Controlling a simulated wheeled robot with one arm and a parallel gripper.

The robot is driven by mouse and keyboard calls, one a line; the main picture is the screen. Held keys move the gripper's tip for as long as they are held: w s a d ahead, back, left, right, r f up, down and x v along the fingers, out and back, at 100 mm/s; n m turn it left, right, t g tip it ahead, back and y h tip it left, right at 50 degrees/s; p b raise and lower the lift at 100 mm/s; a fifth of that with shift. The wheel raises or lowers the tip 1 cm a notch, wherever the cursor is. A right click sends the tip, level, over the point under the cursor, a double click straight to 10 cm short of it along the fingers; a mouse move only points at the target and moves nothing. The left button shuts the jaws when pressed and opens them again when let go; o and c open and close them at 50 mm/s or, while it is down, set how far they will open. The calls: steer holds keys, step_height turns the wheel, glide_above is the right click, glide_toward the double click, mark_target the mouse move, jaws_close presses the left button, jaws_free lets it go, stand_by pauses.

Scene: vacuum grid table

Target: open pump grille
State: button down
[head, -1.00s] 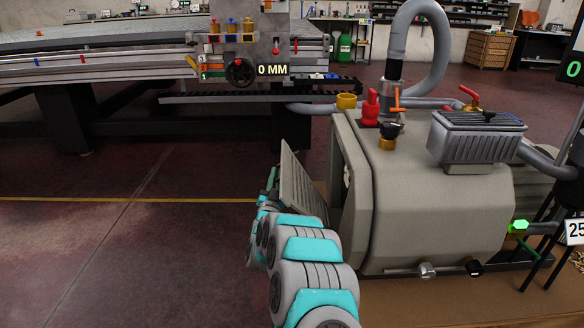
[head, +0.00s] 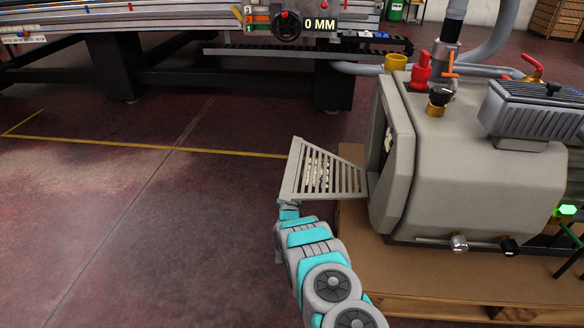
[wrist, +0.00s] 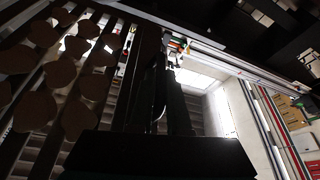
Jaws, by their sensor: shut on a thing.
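The pump grille (head: 327,172) is a pale slatted panel. It stands swung out from the left end of the grey pump housing (head: 480,185), with its right edge close to the housing. The dark opening (head: 383,143) in that end partly shows. My arm reaches up to the grille's lower left edge in the head view, where the fingers are hard to make out. In the wrist view my gripper (wrist: 165,65) shows as dark fingers closed together, with slats of the grille (wrist: 40,85) beside them at left. The exact contact is too dark to see.
The pump stands on a wooden pallet (head: 440,282). Red, black and yellow valve fittings (head: 420,72) and hoses rise from its top. The grid table (head: 160,30) stands behind. The floor (head: 110,220) left of the grille is clear.

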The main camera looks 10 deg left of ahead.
steer(key=shift+f, duration=0.65)
steer(key=c, duration=1.2)
jaws_free()
steer(key=shift+o, duration=0.2)
steer(key=a+v, duration=0.1)
steer(key=v, duration=0.6)
steer(key=shift+s+d+f, duration=0.2)
steer(key=shift+s+d, duration=0.2)
steer(key=shift+d, duration=0.05)
steer(key=shift+a, duration=0.1)
